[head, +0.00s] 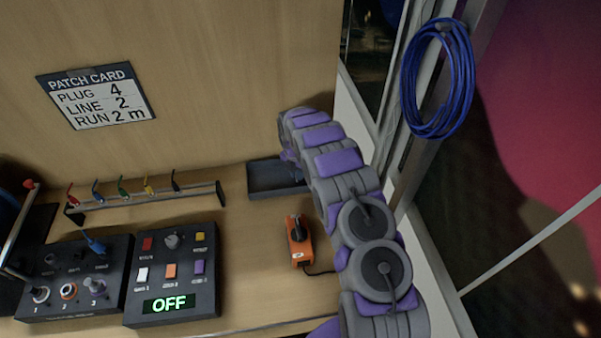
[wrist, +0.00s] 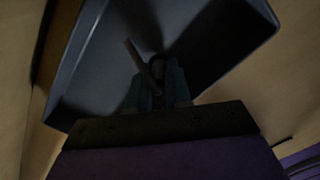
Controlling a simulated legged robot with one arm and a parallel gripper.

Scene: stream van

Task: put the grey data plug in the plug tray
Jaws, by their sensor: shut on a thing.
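The plug tray (head: 262,180) is a dark, shallow, rectangular tray on the bench near the back wall in the head view. It also fills the top of the wrist view (wrist: 90,62). My gripper (wrist: 160,100) is over the tray, its fingers pointing into it. It is shut on a dark, slim plug (wrist: 143,62), taken to be the grey data plug, whose colour is hard to judge in the shadow. I cannot tell whether the plug touches the tray floor. In the head view my arm hides the tray's right part and the plug.
An orange device (head: 299,243) with a black knob and cable stands in front of the tray, close to my arm. A rack (head: 150,201) of several coloured plugs and a control box (head: 172,275) reading OFF are to the left. Blue cable (head: 408,90) hangs at right.

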